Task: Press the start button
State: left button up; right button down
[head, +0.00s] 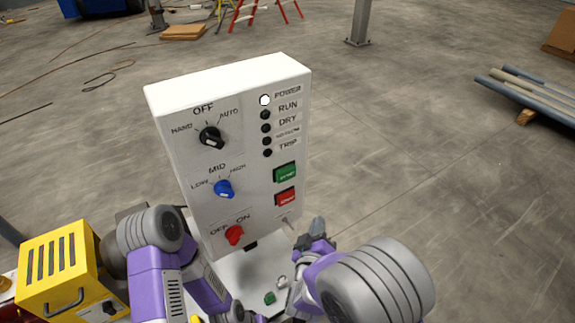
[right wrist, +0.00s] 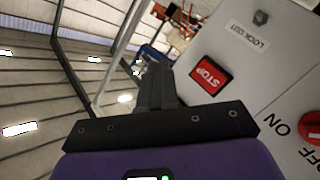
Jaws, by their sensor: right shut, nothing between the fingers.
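The start button is a green square (head: 285,173) on the right side of the white control panel (head: 225,75), above the red stop button (head: 285,198). My right gripper (head: 316,228) is shut and empty, in front of the panel's lower right edge, below and to the right of the start button and apart from it. In the right wrist view the shut fingers (right wrist: 154,85) are beside the red stop button (right wrist: 211,75); the start button does not show there. My left arm is at lower left in the head view; its fingers cannot be made out.
The panel has a black selector (head: 211,137), a blue knob (head: 224,189) and a red knob (head: 234,235). The power lamp (head: 265,100) is white, the lamps below dark. A yellow box (head: 60,268) stands at lower left. Open floor lies right of the panel.

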aim_at(286, 174)
notch_tip(286, 174, up, 8)
jog(key=s+a+t+h, duration=0.1)
jog(key=t, duration=0.1)
jog(key=shift+s+a+n+p, duration=0.25)
jog(key=shift+s+n+p, duration=0.1)
jog(key=shift+p, duration=0.1)
jog(key=w+a, duration=0.5)
jog(key=w, duration=0.2)
jog(key=shift+w+a, duration=0.15)
jog(key=shift+w, duration=0.05)
dwell(1.7)
jog(key=shift+w+a, duration=0.2)
jog(key=shift+w, duration=0.05)
